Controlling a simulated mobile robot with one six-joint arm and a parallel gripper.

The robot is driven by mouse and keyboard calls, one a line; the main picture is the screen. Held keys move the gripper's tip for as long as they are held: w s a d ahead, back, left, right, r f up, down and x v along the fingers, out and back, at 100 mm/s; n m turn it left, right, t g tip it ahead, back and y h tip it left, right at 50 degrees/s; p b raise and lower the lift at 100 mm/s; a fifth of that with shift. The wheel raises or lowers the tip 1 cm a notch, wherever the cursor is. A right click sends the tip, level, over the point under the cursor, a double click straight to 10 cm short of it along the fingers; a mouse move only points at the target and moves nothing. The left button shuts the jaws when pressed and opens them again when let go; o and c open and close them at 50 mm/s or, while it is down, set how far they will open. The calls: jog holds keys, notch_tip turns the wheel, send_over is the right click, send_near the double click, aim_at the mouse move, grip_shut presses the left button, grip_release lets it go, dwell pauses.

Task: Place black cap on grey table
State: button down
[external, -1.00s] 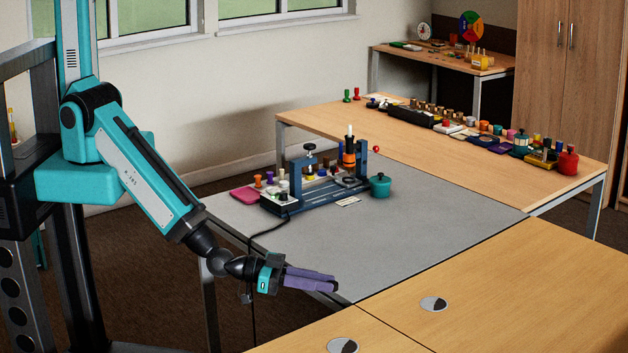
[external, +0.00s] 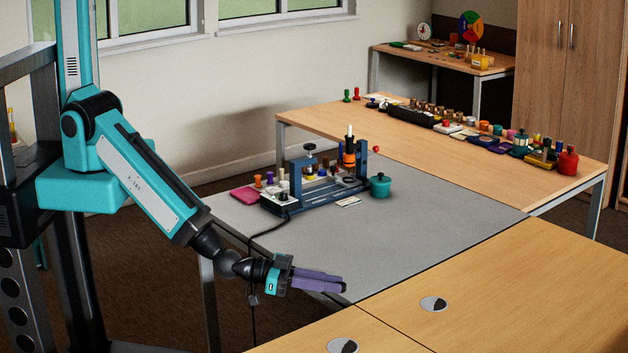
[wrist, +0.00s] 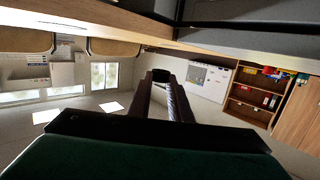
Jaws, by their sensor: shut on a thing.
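My gripper (external: 340,285) has purple fingers and reaches to the right at the near left edge of the grey table (external: 430,225). The fingers are close together, shut on a small dark thing at their tips, which I take to be the black cap (wrist: 160,75). The cap shows between the dark fingertips (wrist: 161,84) in the wrist view. In the external view it is mostly hidden by the fingers. I cannot tell the exact gap between the fingers and the tabletop.
A blue rack (external: 325,193) with coloured pieces stands at the grey table's back left, its cable running over the left edge. A teal pot (external: 380,185) stands beside it. The table's middle and front are bare. A wooden table (external: 520,270) adjoins at the right front.

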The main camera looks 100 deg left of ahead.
aim_at(382, 314)
jog(key=shift+w+d+f+b, duration=0.15)
jog(key=shift+w+b, duration=0.75)
jog(key=shift+b, duration=0.35)
jog(key=shift+w+d+f+b, duration=0.2)
jog(key=shift+w+b, duration=0.7)
jog(key=shift+b, duration=0.4)
jog(key=shift+w+d+f+b, duration=0.1)
jog(key=shift+w+d+b, duration=0.05)
jog(key=shift+w+b, duration=0.95)
jog(key=w+b, duration=0.1)
jog(key=b, duration=0.2)
jog(key=w+b, duration=0.1)
jog(key=b, duration=0.3)
jog(key=shift+w+d+f, duration=0.1)
jog(key=shift+w+d, duration=0.15)
jog(key=w+b, duration=0.2)
jog(key=b, duration=0.1)
jog(key=shift+w+d+f, duration=0.15)
jog(key=shift+w+d, duration=0.2)
jog(key=shift+w, duration=0.4)
jog(key=shift+w+d, duration=0.15)
jog(key=shift+w, duration=0.65)
jog(key=shift+f, duration=1.5)
jog(key=shift+f+b, duration=0.2)
jog(key=shift+b, duration=0.1)
